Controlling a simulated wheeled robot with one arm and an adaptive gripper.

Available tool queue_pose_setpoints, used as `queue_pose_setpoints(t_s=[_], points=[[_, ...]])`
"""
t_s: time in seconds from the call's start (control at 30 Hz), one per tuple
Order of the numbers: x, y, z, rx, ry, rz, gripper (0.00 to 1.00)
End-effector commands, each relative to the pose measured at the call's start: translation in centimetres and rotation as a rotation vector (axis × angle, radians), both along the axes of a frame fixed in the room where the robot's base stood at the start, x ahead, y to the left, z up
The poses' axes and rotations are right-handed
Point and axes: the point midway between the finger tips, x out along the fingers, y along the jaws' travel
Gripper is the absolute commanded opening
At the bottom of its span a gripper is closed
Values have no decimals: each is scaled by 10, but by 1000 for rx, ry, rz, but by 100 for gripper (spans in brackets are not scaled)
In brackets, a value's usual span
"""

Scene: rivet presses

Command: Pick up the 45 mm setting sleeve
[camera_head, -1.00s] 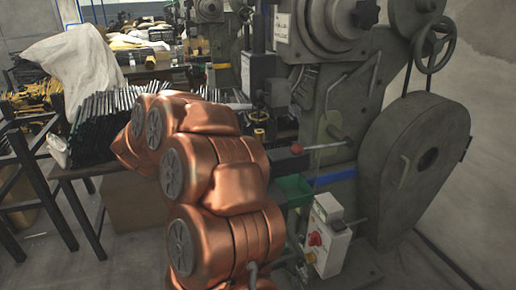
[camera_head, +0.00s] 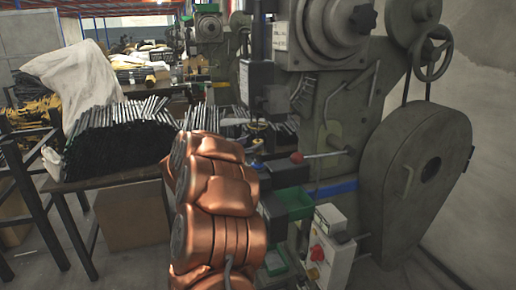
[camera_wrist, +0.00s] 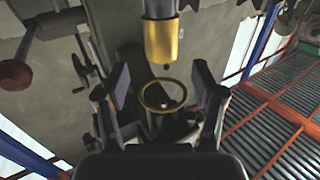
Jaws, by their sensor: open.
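My gripper (camera_wrist: 162,88) is open in the wrist view, with one dark finger at each side and nothing held. A thin brass ring (camera_wrist: 144,103) shows between the fingers in the picture, apart from both. I cannot tell which of these brass parts is the 45 mm setting sleeve. In the head view a small brass-coloured part (camera_head: 257,127) shows at the press, just past my copper arm. My gripper cannot be made out there.
The large grey-green press (camera_head: 345,120) fills the right of the head view. Its red-knobbed lever (camera_head: 322,156) reaches towards my arm; a red knob (camera_wrist: 15,75) also shows in the wrist view. A control box (camera_head: 328,245) stands below. Black rods (camera_head: 115,145) cover the left table.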

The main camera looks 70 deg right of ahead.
Motion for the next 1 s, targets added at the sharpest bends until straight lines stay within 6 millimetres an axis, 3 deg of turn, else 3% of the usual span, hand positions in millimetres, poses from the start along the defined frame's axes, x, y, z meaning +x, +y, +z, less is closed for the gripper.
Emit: queue_pose_setpoints(t_s=[0.33, 0.63, 1.0], points=[[-12, -40, -6, -3, 1, -1, 69], [-12, -44, -6, -1, -1, 2, 68], [-12, -44, -6, -1, -1, 2, 29]])
